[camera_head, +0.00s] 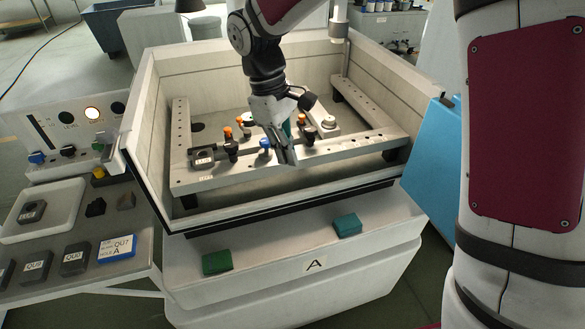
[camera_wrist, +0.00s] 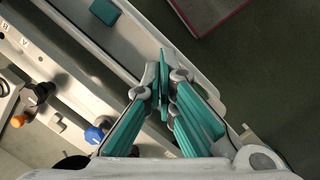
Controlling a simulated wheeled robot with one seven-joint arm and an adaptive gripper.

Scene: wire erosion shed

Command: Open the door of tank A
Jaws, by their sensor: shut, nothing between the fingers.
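Tank A (camera_head: 145,140) is the white tank in the middle of the head view, with tall side and back walls. Its front is low, with a dark strip along the edge; below that is a white front panel (camera_head: 270,268) marked "A". Two green pads, left (camera_head: 217,262) and right (camera_head: 347,225), sit on the panel's upper ledge. I cannot tell the door's exact position. My gripper (camera_head: 288,158) hangs over the front bar of the work frame inside the tank. In the wrist view my gripper (camera_wrist: 163,85) is shut and empty, with teal fingers beside the white front edge.
The work frame (camera_head: 300,163) carries orange, black and blue knobs close to my gripper. A control panel (camera_head: 75,130) and a grey bench (camera_head: 95,275) with blocks stand at left. A blue box (camera_head: 430,150) stands at right. Green floor shows beyond the front edge.

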